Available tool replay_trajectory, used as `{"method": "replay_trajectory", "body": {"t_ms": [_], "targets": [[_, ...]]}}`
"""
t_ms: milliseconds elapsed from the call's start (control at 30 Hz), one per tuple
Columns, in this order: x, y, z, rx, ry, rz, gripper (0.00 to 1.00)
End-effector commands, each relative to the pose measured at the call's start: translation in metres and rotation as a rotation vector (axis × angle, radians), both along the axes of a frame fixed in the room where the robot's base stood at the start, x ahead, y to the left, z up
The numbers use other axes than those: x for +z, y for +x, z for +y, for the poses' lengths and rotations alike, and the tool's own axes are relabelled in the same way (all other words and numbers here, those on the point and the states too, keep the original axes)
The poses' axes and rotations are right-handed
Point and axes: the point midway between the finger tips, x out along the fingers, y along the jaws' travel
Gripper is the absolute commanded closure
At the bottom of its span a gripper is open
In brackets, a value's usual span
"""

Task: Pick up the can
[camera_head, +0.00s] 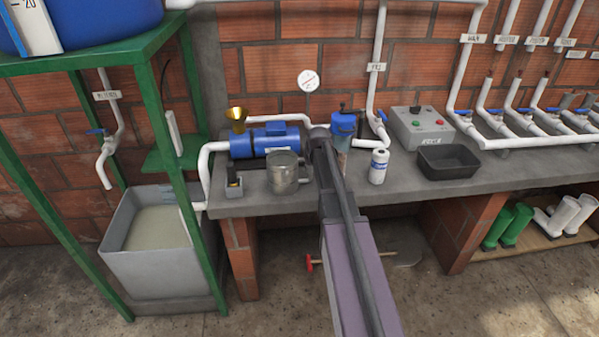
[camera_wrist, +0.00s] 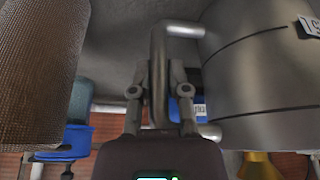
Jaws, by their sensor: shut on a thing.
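The can (camera_head: 283,172) is a grey metal cylinder on the bench, in front of the blue pump. In the wrist view its large ribbed side (camera_wrist: 255,75) fills the right, with a label at the far right edge. My gripper (camera_wrist: 160,85) is shut on the can's handle, a bent metal bar (camera_wrist: 159,45) beside its wall. The fingers lie on either side of the bar. In the head view my arm hides the gripper. The can looks upright; whether its base touches the bench cannot be told exactly.
A brown mesh cylinder (camera_wrist: 38,70) stands close left in the wrist view. Around the can are the blue pump (camera_head: 265,141), a dark item (camera_head: 234,186), a blue-topped filter (camera_head: 343,124) and a white bottle (camera_head: 378,167). A black tray (camera_head: 447,162) stands right.

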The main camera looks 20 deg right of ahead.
Motion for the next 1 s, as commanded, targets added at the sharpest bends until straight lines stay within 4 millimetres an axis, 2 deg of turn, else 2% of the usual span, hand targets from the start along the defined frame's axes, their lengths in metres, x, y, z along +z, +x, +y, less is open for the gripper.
{"method": "replay_trajectory", "body": {"t_ms": [367, 800, 1000], "targets": [[0.01, 0.0, 0.0, 0.0, 0.001, 0.0, 1.0], [0.041, 0.0, 0.0, -0.001, 0.001, -0.001, 1.0], [0.039, -0.039, -0.014, -0.003, 0.0, 0.0, 1.0]]}}
